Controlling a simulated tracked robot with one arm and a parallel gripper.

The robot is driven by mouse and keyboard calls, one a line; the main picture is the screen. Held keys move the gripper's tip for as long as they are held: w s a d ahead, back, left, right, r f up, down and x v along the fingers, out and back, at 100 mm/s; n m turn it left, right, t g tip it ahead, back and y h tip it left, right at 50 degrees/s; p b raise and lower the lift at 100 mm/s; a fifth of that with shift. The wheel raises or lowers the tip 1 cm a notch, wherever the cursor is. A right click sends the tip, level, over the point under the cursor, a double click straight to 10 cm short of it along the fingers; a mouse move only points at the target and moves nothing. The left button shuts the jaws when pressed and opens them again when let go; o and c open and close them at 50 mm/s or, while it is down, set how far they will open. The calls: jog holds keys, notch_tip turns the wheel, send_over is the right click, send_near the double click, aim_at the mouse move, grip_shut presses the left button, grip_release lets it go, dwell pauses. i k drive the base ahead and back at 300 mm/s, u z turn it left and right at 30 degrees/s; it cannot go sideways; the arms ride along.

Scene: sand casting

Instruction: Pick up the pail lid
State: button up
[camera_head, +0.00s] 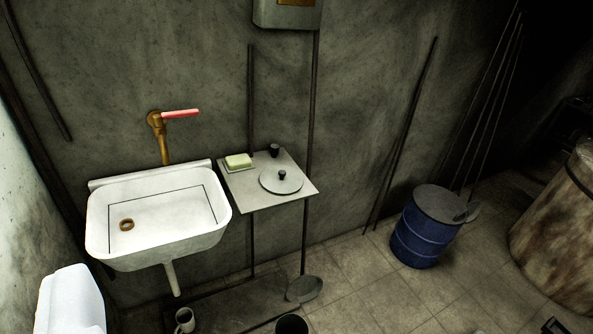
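A round grey lid with a small dark knob (281,184) lies flat on a small square shelf (256,202) right of the sink. It looks like the pail lid. A dark round container (291,325), perhaps the pail, is cut off by the bottom edge of the picture. Its opening faces up. My gripper is not in view, so I cannot see its fingers or anything in them.
The shelf also holds a soap bar on a dish (238,162) and a small dark cup (274,150). A white sink (160,248) adjoins it at left. A mug (184,320) and a grey disc (304,289) sit low. A blue drum (421,238) stands right; tiled floor lies between.

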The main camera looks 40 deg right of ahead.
aim_at(280, 180)
jog(key=z, duration=0.5)
jog(key=i, duration=1.25)
jog(key=z, duration=0.6)
jog(key=i, duration=0.5)
jog(key=z, duration=0.25)
